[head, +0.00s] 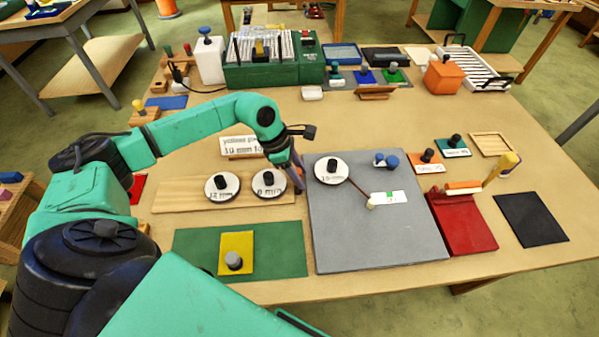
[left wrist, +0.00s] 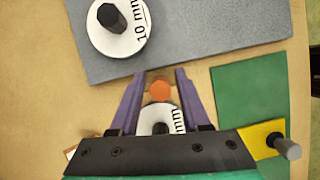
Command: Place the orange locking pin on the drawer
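A small round orange piece (left wrist: 159,89), likely the orange locking pin seen end-on, lies between my left fingers in the left wrist view. My left gripper (left wrist: 160,75) is open, with a gap on both sides of the orange piece. In the head view the left gripper (head: 297,178) is low, beside the 8 mm white disc (head: 269,184) and left of the grey plate (head: 400,245); it hides the orange piece there. I cannot tell for sure which thing is the drawer. My right gripper is not in view.
A red block (head: 462,228) with an orange bar (head: 463,185) lies right of the grey plate. Knobbed white discs stand close to the gripper, one on the plate (head: 331,170). A green mat (head: 280,250) is in front. A green machine (head: 273,70) stands at the back.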

